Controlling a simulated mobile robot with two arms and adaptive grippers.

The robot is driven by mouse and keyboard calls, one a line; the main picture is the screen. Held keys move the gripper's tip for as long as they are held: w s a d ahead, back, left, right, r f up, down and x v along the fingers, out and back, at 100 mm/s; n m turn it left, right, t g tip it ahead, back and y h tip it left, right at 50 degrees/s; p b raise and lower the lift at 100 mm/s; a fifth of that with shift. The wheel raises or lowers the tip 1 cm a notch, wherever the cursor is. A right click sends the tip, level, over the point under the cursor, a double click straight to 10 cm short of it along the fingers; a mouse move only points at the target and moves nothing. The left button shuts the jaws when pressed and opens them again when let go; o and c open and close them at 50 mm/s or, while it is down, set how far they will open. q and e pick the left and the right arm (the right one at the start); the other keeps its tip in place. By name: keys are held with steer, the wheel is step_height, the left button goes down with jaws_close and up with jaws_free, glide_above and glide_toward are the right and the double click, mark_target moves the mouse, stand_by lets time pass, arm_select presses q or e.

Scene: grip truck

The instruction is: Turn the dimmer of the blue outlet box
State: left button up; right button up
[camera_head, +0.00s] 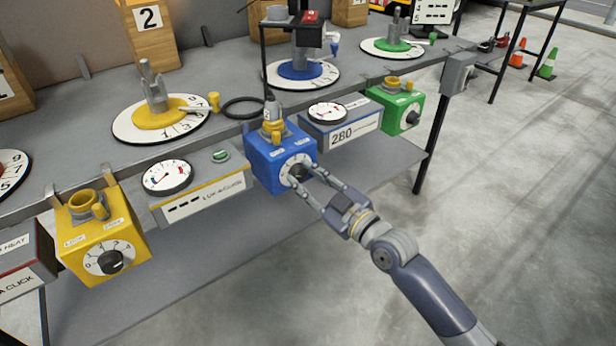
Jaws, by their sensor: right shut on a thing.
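The blue outlet box (274,160) hangs at the front edge of the grey bench, near the middle of the picture. Its front face carries a white dial with a dark dimmer knob (298,172), partly covered by my fingers. A yellow fitting and a grey plug-like part sit on top of the box. My right gripper (311,180) reaches in from the lower right. Its two fingers are shut on the dimmer knob, one above and one below. The knob's exact setting cannot be read. My left gripper is not in view.
A yellow outlet box (100,240) with its own knob hangs at the left, and a green one (398,108) at the right. Display boxes with gauges (203,200) and 280 (342,128) flank the blue box.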

steer(key=m+p, duration=0.2)
steer(key=m, duration=0.4)
steer(key=shift+m, duration=0.3)
steer(key=m, duration=0.3)
steer(key=shift+d+m+t+p, duration=0.1)
steer(key=shift+m+t+p, duration=0.2)
steer(key=shift+p, duration=0.05)
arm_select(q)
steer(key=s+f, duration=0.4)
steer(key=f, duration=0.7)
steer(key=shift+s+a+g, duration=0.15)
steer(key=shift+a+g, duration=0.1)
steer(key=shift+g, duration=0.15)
arm_select(e)
steer(key=shift+w+m, duration=0.1)
steer(key=shift+m, duration=1.4)
arm_select(q)
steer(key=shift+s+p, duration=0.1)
steer(key=shift+p, duration=0.2)
arm_select(e)
steer(key=o, duration=1.1)
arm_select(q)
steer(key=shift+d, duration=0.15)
arm_select(e)
steer(key=shift+f, duration=0.1)
